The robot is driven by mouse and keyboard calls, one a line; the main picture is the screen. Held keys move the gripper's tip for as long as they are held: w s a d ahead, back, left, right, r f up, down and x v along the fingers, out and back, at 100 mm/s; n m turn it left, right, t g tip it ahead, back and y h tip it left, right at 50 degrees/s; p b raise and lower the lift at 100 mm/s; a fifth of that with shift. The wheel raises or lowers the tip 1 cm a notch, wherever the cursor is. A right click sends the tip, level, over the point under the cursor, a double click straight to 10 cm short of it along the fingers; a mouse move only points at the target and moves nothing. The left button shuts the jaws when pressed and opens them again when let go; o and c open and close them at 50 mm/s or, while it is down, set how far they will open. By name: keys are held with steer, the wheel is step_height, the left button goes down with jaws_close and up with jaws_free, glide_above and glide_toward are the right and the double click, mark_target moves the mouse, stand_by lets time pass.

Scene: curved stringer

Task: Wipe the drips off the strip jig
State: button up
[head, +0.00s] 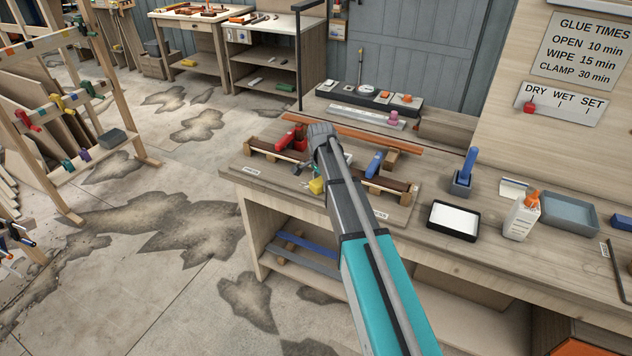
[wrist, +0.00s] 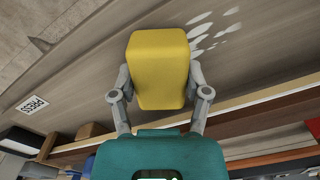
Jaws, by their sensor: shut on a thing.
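My gripper (wrist: 160,95) is shut on a yellow sponge (wrist: 160,68), with one finger on each side of it. In the head view the sponge (head: 317,186) shows low over the strip jig (head: 277,178), beside my arm. In the wrist view pale white drips (wrist: 215,30) lie on the jig's wooden face, just right of the sponge's far end. I cannot tell whether the sponge touches the wood. Red and blue clamps (head: 374,164) and dark blocks stand on the jig. My arm hides part of it.
Right of the jig on the bench are a black tray with a white inside (head: 453,220), a blue-handled brush in a holder (head: 465,172), a white glue bottle (head: 521,217) and a grey tray (head: 568,212). An orange-brown strip (head: 380,140) lies behind the clamps.

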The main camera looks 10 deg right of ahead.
mark_target(303, 182)
steer(key=shift+s+d, duration=0.4)
steer(key=shift+d, duration=0.05)
steer(key=shift+w+a, duration=0.1)
steer(key=shift+w, duration=0.05)
stand_by(0.4)
steer(key=shift+w+a, duration=0.55)
steer(key=shift+a, duration=0.2)
steer(key=shift+w+a, duration=0.55)
steer(key=shift+a, duration=0.2)
steer(key=shift+w+a, duration=0.1)
steer(key=shift+a, duration=0.05)
steer(key=shift+w+a, duration=1.1)
steer(key=shift+a, duration=0.3)
steer(key=shift+r, duration=0.1)
steer(key=shift+r+p, duration=2.95)
steer(key=shift+p, duration=0.1)
